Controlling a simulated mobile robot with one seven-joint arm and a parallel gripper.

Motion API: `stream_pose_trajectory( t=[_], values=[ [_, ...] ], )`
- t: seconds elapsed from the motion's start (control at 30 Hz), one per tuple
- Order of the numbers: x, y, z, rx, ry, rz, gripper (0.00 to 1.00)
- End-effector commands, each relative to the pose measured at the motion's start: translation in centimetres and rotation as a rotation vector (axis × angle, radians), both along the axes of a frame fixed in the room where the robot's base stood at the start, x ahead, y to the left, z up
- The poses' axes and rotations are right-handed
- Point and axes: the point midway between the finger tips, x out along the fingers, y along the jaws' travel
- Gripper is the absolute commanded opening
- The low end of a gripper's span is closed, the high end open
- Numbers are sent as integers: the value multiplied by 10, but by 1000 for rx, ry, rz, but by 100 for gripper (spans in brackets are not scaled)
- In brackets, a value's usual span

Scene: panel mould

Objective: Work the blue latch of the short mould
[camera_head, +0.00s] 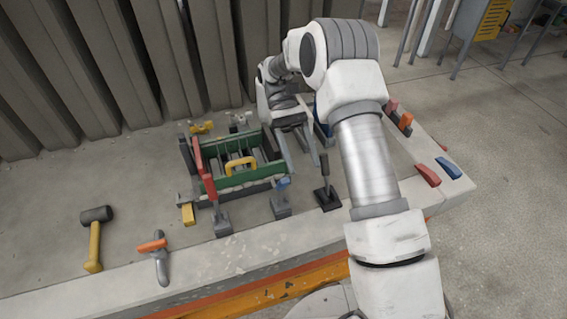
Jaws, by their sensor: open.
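A green-walled mould (245,180) with grey bars inside stands on the grey bench; it is the only mould I can make out. A small latch with a blue handle (283,183) on a grey base stands at its front right corner. Another blue piece (322,112) shows partly behind my gripper, and I cannot tell whether it is a latch. My gripper (298,158) is open and empty, pointing down just right of the mould's right end. Its fingers appear apart from the front blue latch, which is nearer the front edge.
A tall red-handled latch (211,187), a yellow handle (240,165) and a black-handled clamp (327,195) stand close around. A mallet (95,235) and an orange-handled tool (157,252) lie front left. Red (428,175) and blue (449,167) pieces lie right. Ribbed panels (130,70) stand behind.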

Motion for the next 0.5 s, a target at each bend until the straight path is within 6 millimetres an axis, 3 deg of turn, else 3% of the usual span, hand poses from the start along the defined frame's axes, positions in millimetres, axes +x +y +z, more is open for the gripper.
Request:
stream_pose_trajectory(
  t=[0.2,0.5],
  values=[
    [-11,-40,24,-1,-1,-3,60],
    [-17,-63,39,0,-1,0,60]
  ],
)
